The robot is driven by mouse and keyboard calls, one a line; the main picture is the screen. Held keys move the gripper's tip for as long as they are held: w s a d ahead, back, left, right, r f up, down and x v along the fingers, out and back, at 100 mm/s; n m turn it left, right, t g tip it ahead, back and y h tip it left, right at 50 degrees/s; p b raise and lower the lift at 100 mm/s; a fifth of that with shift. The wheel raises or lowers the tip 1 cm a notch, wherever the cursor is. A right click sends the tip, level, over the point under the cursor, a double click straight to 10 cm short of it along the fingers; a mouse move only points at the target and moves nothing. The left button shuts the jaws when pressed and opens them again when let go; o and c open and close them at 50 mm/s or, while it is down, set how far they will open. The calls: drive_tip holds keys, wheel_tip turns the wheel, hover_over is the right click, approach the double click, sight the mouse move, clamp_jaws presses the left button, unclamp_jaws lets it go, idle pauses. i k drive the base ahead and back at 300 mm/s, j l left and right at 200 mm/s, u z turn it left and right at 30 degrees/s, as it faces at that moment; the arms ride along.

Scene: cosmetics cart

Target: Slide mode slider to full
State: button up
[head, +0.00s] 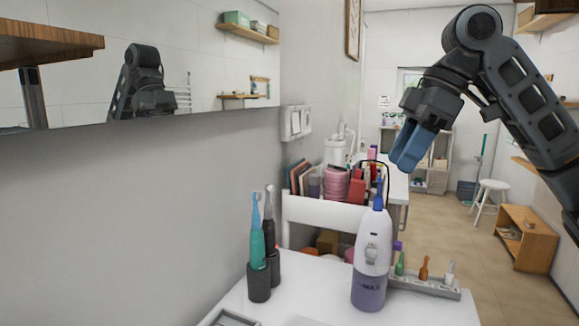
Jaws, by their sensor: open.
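A white and purple water flosser (372,243) with a blue nozzle tip stands upright on the white top (320,288). A small grey slider (371,254) shows on the front of its white body; its exact setting is too small to tell. Dark lettering shows on its purple lower part. My gripper (402,162) has blue fingers. It is in the air, above and to the right of the flosser, apart from it. It is open, with nothing visible between the fingers.
Left of the flosser, a dark holder (260,282) carries two electric toothbrushes (257,232). Right of it is a grey rack (432,287) with small coloured heads. Behind stands a white cart (328,214) full of cosmetics. A mirror (190,75) hangs on the left wall.

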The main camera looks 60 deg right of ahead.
sight(397, 245)
drive_tip(key=k, duration=1.5)
